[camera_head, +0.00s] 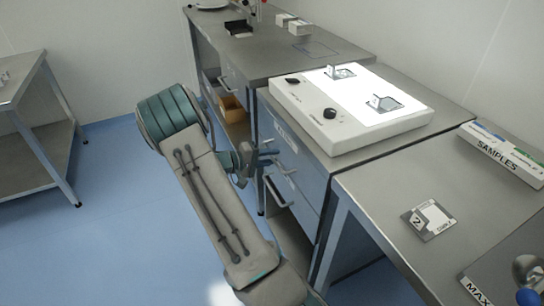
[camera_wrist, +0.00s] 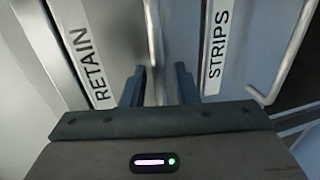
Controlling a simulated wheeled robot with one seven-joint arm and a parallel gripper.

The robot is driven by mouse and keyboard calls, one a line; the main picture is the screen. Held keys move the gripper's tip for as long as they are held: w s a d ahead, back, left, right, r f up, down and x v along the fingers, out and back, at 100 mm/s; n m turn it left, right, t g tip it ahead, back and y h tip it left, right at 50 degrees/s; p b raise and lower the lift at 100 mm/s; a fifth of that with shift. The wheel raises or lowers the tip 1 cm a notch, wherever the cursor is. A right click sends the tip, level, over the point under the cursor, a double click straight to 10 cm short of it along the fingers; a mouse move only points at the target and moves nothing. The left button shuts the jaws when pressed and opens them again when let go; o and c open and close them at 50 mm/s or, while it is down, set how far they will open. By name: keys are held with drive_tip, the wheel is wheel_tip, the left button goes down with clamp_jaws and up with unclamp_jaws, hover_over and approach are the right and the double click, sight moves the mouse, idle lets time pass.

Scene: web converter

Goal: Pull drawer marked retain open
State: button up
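The drawer marked RETAIN (camera_wrist: 108,25) is on the left in the wrist view, its label turned sideways. Its pale bar handle (camera_wrist: 153,40) runs between my gripper's two dark fingers. My gripper (camera_wrist: 158,85) is open, with a finger on either side of the bar and visible gaps; whether either finger touches it is unclear. In the head view the upper drawer (camera_head: 290,146) of the cabinet under the white light box looks shut. My gripper (camera_head: 266,155) is at its front, and my wrist partly hides its handle.
The drawer marked STRIPS (camera_wrist: 232,30) is right of it in the wrist view, with its own handle (camera_wrist: 292,55). In the head view this lower drawer (camera_head: 297,196) looks shut. A bench (camera_head: 385,185) stands close on the right. Blue floor (camera_head: 120,215) is clear on the left.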

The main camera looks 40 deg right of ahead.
drive_tip(key=shift+s+d, duration=0.1)
drive_tip(key=shift+d, duration=0.15)
